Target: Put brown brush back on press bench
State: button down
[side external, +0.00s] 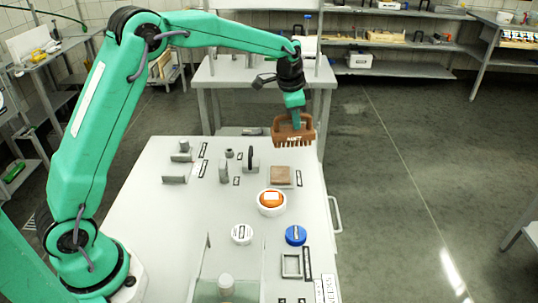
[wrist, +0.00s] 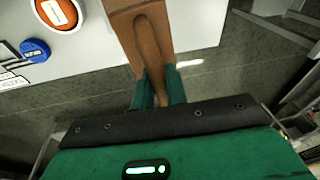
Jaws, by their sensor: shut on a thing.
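The brown brush (side external: 293,131) hangs in my gripper (side external: 296,113) in the side external view, above the far right edge of the white table, bristles down. In the wrist view my gripper (wrist: 158,84) is shut on the brush's handle, and the brown brush (wrist: 143,30) extends away from the jaws. The brush looks clear of the tabletop. A white table (side external: 150,220) stands below with labelled spots; I cannot tell if it is the press bench. A grey bench (side external: 225,72) with a shelf stands behind it.
On the table are a brown block (side external: 282,175), a white bowl with an orange wheel (side external: 271,201), a blue lid (side external: 295,235), a white lid (side external: 241,233) and a square frame (side external: 291,265). Grey metal pieces stand at the back left. Open floor lies to the right.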

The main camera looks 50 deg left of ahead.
jog(key=shift+w+a+f, duration=0.7)
jog(key=shift+a+f, duration=1.1)
jog(key=shift+w+a+f, duration=0.75)
jog(key=shift+a+f, duration=1.05)
jog(key=shift+f, duration=0.05)
jog(key=shift+w+a+f, duration=0.7)
jog(key=shift+a+f, duration=1.1)
jog(key=shift+f, duration=0.1)
jog(key=c, duration=1.4)
grip_release()
jog(key=shift+f, duration=0.1)
jog(key=v, duration=1.2)
jog(key=shift+d, duration=0.2)
jog(key=shift+s, duration=0.1)
